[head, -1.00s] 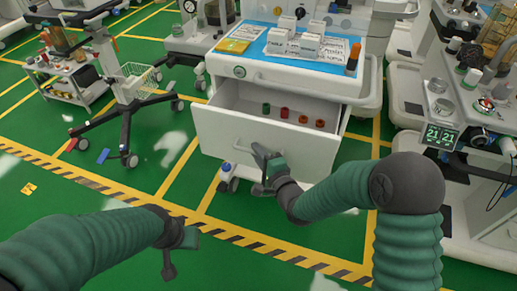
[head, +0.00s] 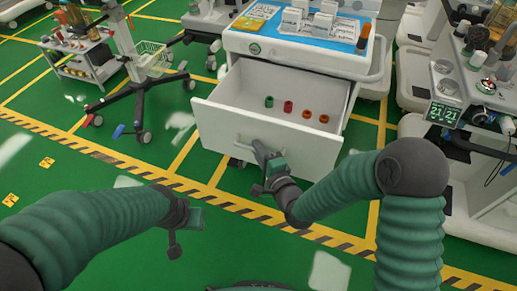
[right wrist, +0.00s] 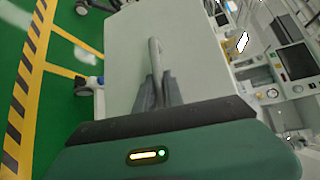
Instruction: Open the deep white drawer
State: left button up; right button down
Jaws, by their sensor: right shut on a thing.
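The deep white drawer (head: 220,121) stands pulled well out of the white cart (head: 300,58) in the head view. Inside it lie several small red, green and orange items (head: 288,107). My right gripper (head: 262,152) is at the drawer's front, shut on the drawer handle. In the right wrist view the handle (right wrist: 154,55) is a pale bar that runs between the two dark fingers (right wrist: 158,92), against the drawer's front panel (right wrist: 125,60). My left gripper (head: 176,236) hangs over the green floor, away from the cart; its jaw opening is not clear.
A blue mat (head: 271,43) with white boxes lies on the cart top. A wheeled stand (head: 128,60) with a basket is at the left. Another machine (head: 450,100) stands close at the right, beside my right arm.

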jog(key=shift+f, duration=0.2)
jog(key=c, duration=1.7)
grip_release()
jog(key=shift+r, duration=0.1)
jog(key=p+v, duration=1.3)
jog(key=v, duration=0.3)
jog(key=shift+s+d, duration=0.1)
jog(key=shift+s, duration=0.2)
